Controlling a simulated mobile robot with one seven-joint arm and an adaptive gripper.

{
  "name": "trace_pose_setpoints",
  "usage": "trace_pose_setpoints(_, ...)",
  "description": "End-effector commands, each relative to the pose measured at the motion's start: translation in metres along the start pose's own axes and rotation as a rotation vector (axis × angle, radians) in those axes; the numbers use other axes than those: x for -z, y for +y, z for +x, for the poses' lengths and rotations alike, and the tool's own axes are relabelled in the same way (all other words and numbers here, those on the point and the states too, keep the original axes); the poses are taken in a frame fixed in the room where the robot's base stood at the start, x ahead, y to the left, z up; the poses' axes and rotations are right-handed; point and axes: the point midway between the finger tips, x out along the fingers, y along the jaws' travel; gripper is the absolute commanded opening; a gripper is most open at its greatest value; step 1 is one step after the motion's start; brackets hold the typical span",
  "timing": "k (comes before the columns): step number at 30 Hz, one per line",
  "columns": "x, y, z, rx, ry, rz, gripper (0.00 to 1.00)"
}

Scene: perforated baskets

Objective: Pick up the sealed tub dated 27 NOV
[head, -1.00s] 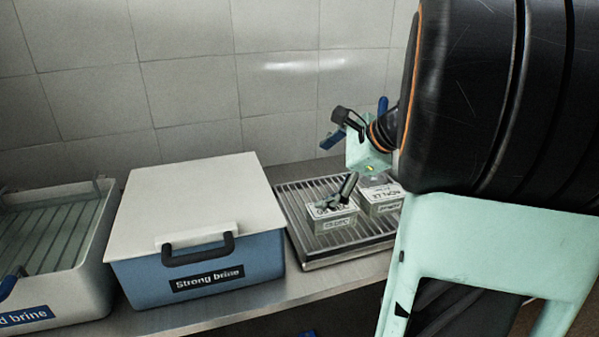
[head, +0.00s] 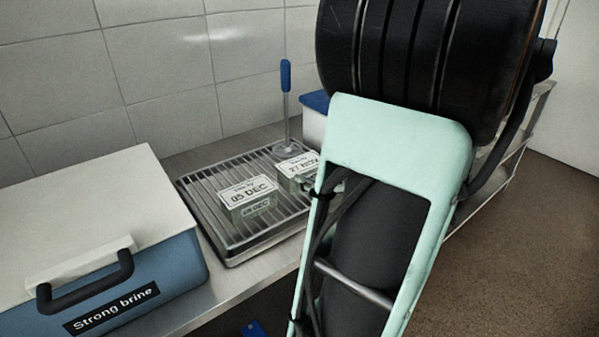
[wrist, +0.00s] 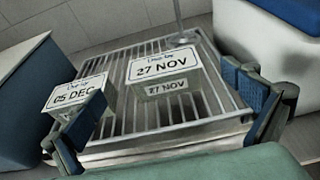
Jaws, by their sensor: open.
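The tub dated 27 NOV (wrist: 162,68) stands on the slatted metal rack, with its label facing up and a second label on its near side. In the head view this tub (head: 297,166) is partly hidden by my arm. The tub dated 05 DEC (wrist: 75,94) stands to its left; it shows whole in the head view (head: 248,197). My gripper (wrist: 168,112) is open and empty, its blue-padded fingers spread wide. The 27 NOV tub lies ahead, between the fingers in the picture but beyond them. The left finger overlaps the 05 DEC tub in the wrist view; contact cannot be told.
The rack (head: 232,250) sits on a steel counter. A blue Strong brine box (head: 150,290) with a white lid stands at left. A blue-handled upright tool (head: 286,105) stands at the rack's back. A blue-lidded white container (head: 314,122) is at right.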

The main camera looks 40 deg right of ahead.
Motion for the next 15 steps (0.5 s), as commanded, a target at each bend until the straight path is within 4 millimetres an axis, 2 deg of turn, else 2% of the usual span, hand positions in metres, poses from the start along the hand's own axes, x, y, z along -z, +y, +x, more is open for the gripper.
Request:
trace_pose_setpoints(3,0.002,0.002,0.022,-0.006,0.001,0.000,1.00)
trace_pose_setpoints(6,0.002,0.001,0.035,-0.005,0.001,-0.001,1.00)
trace_pose_setpoints(11,0.003,0.001,0.046,-0.003,0.003,0.000,1.00)
trace_pose_setpoints(15,0.011,0.001,0.064,-0.006,0.003,0.000,1.00)
